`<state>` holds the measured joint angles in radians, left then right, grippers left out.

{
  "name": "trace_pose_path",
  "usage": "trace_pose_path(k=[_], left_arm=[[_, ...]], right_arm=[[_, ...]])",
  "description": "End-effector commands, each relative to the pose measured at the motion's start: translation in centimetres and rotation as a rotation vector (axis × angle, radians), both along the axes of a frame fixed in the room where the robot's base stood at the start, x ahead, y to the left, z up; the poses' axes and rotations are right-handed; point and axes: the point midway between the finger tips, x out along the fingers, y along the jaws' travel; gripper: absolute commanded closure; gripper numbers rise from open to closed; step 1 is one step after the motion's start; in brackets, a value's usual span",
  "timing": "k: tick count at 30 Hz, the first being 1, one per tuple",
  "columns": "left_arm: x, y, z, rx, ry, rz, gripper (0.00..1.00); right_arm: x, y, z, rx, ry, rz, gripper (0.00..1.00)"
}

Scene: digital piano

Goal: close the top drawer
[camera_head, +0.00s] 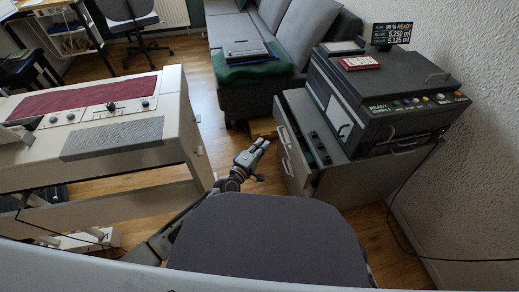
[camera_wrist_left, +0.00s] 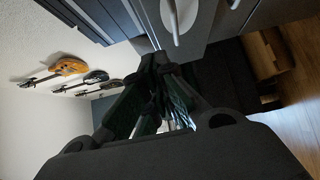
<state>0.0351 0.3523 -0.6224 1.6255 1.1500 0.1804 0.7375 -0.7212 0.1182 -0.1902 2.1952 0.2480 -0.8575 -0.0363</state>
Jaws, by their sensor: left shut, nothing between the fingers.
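The grey cabinet (camera_head: 345,185) stands at the right. Its top drawer (camera_head: 294,122) is pulled out to the left, with dark and green contents showing inside. The drawer front has a pale handle (camera_head: 281,137); a handle also shows close up in the left wrist view (camera_wrist_left: 175,18). My left gripper (camera_head: 262,146) is shut and empty, just left of the drawer front in the head view. In the left wrist view its fingertips (camera_wrist_left: 160,62) point toward the drawer front; whether they touch it I cannot tell. My right gripper is out of view.
A black printer-like machine (camera_head: 390,100) with a red box (camera_head: 360,63) sits on the cabinet. A grey sofa (camera_head: 300,45) is behind. A white piano-like console (camera_head: 105,115) stands left. Wood floor lies between. Guitars (camera_wrist_left: 70,68) hang on the wall.

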Motion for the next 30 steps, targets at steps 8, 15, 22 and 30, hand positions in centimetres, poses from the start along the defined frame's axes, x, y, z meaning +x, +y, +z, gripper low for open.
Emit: trace_pose_path(k=[8, 15, 22, 30], left_arm=[[2.8, -1.4, 0.0, -0.001, -0.002, 0.001, 1.0], [5.0, -2.5, -0.1, 0.0, -0.001, 0.001, 1.0], [6.3, -4.0, 0.0, -0.001, 0.0, 0.0, 1.0], [7.0, -5.8, 0.0, -0.001, 0.0, 0.001, 1.0]], right_arm=[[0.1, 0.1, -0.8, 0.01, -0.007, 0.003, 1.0], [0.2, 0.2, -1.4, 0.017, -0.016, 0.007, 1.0], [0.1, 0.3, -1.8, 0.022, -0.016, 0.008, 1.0], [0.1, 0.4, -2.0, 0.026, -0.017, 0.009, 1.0]])
